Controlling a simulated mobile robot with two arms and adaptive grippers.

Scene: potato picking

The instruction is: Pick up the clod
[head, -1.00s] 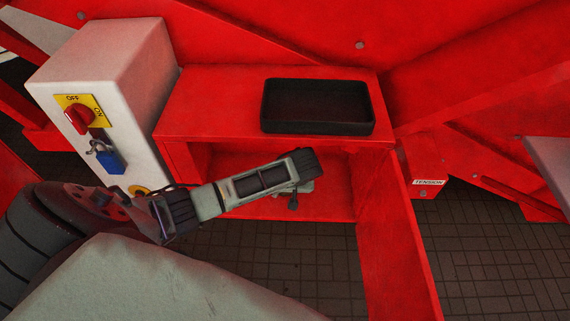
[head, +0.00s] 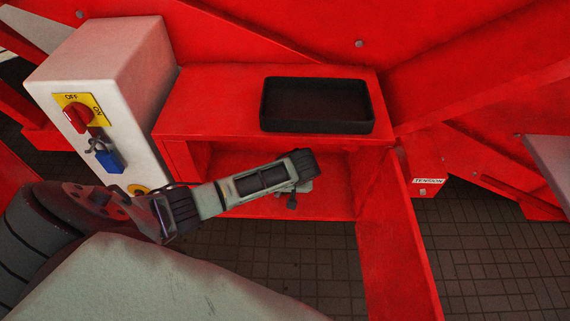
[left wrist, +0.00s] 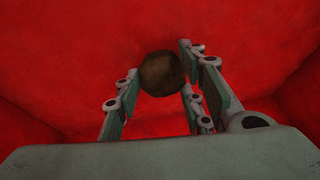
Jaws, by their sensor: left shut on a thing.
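The clod (left wrist: 162,73) is a brown, roundish lump between the finger pads in the left wrist view. My left gripper (left wrist: 158,95) is shut on it, with the clod near the fingertips and red surface behind. In the head view the left arm reaches in from the left, and the left gripper (head: 292,200) is at the open front of the red cabinet, below its top. The clod cannot be made out in the head view. My right gripper is not in view.
A black tray (head: 265,108) sits on top of the red cabinet (head: 205,105). A white control box (head: 135,65) with a red switch and blue padlock stands at left. The cabinet door (head: 395,230) hangs open at right. Dark paving (head: 490,250) lies below.

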